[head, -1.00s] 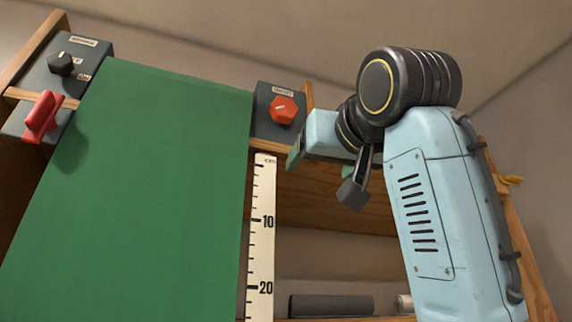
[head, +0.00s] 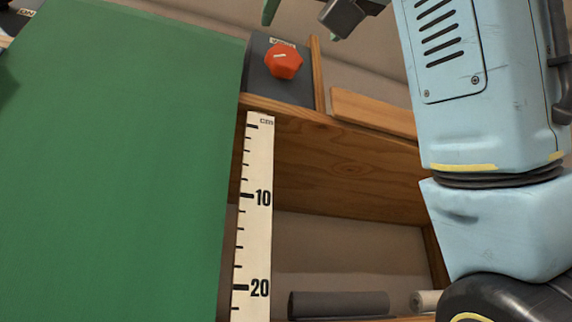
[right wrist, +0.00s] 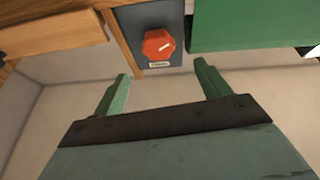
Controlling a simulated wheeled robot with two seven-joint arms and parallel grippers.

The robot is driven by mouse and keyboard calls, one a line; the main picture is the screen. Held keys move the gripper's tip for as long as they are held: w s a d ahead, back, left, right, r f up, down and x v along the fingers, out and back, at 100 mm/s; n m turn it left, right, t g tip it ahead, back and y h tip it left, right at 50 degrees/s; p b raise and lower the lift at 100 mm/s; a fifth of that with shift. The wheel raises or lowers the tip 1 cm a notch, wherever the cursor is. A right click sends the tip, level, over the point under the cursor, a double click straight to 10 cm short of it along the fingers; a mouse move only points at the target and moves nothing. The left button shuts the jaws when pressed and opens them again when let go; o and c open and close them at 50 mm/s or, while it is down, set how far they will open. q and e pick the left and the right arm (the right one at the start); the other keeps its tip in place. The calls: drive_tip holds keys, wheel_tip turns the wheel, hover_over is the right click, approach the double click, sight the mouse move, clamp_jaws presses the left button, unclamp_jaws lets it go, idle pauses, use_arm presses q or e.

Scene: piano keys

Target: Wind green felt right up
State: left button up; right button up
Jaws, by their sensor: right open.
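The green felt (head: 120,150) hangs as a wide sheet on the left of the head view, and its lower edge is out of frame. A strip of it (right wrist: 245,25) shows at top right in the right wrist view. A red knob (head: 283,62) sits on a dark box (head: 265,88) right of the felt; it also shows in the right wrist view (right wrist: 158,45). My right gripper (right wrist: 161,72) is open and empty, its green fingers apart and pointing toward the knob without touching it. In the head view it is mostly cut off by the top edge. My left gripper is out of view.
A white centimetre ruler (head: 253,220) stands upright along the felt's right edge. A wooden board (head: 350,180) and a loose plank (head: 375,110) lie right of it. A dark roll (head: 338,304) rests low down. Another dark box (head: 14,20) is cut off at top left.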

sight(286, 56)
drive_tip(key=p+x, duration=0.1)
drive_tip(key=x, duration=0.4)
drive_tip(key=shift+d+f, duration=0.1)
drive_tip(key=p+x, duration=0.2)
drive_tip(key=x, duration=0.1)
drive_tip(key=shift+w, duration=0.1)
drive_tip(key=shift+w+a, duration=0.2)
drive_tip(key=shift+w, duration=0.35)
drive_tip(key=shift+s, duration=0.1)
drive_tip(key=shift+c, duration=0.9)
drive_tip(key=c, duration=0.8)
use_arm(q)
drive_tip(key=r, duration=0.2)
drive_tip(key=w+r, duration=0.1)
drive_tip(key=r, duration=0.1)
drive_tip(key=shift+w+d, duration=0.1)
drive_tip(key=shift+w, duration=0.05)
use_arm(e)
drive_tip(key=shift+n, duration=0.4)
